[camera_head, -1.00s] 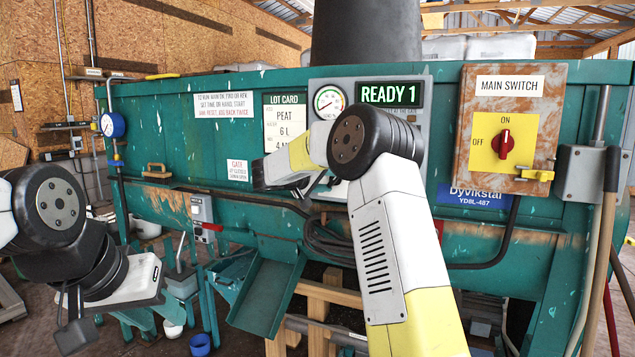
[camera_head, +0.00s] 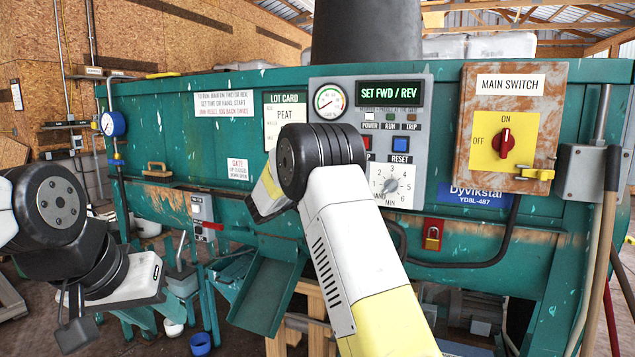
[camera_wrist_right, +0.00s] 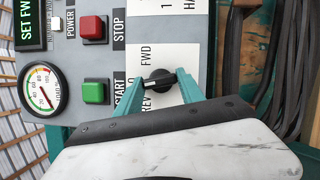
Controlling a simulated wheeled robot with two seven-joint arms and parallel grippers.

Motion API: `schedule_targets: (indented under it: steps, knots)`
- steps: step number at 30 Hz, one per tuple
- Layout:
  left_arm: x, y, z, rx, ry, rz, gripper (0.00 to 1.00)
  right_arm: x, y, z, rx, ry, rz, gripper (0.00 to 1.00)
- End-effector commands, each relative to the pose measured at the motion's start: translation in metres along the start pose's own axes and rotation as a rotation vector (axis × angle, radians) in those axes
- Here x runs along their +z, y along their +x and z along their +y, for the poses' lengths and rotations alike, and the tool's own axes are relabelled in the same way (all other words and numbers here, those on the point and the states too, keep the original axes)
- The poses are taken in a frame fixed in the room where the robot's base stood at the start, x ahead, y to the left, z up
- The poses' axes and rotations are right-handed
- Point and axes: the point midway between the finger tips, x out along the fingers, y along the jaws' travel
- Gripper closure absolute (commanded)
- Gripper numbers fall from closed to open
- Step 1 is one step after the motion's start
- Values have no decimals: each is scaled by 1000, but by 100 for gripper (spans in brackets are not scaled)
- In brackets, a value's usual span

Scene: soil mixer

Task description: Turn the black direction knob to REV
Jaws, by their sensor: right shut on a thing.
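The black direction knob (camera_wrist_right: 161,81) shows in the right wrist view, on the grey panel between the FWD and REV labels. In the head view my right arm hides the knob and the right fingertips. My left gripper (camera_head: 73,322) hangs at the lower left, away from the panel; its finger opening is unclear. The panel display (camera_head: 390,93) reads SET FWD / REV.
Close to the knob are the green START button (camera_wrist_right: 95,92) and red STOP button (camera_wrist_right: 93,27). Black hoses (camera_wrist_right: 291,75) hang beside the panel.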

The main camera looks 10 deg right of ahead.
Motion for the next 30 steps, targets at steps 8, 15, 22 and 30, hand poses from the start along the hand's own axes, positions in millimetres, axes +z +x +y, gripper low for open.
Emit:
schedule_targets:
  steps: [8, 15, 22, 30]
  knots:
    - [0, 0, 0, 0, 0, 0, 64, -1, -1, -3, 91, -223, 2, 95]
    - [0, 0, 0, 0, 0, 0, 64, 0, -1, -4, 147, -359, 1, 95]
    - [0, 0, 0, 0, 0, 0, 64, 0, 0, -4, 177, -430, 1, 95]
    - [0, 0, 0, 0, 0, 0, 64, 0, -1, -4, 186, -455, 2, 95]
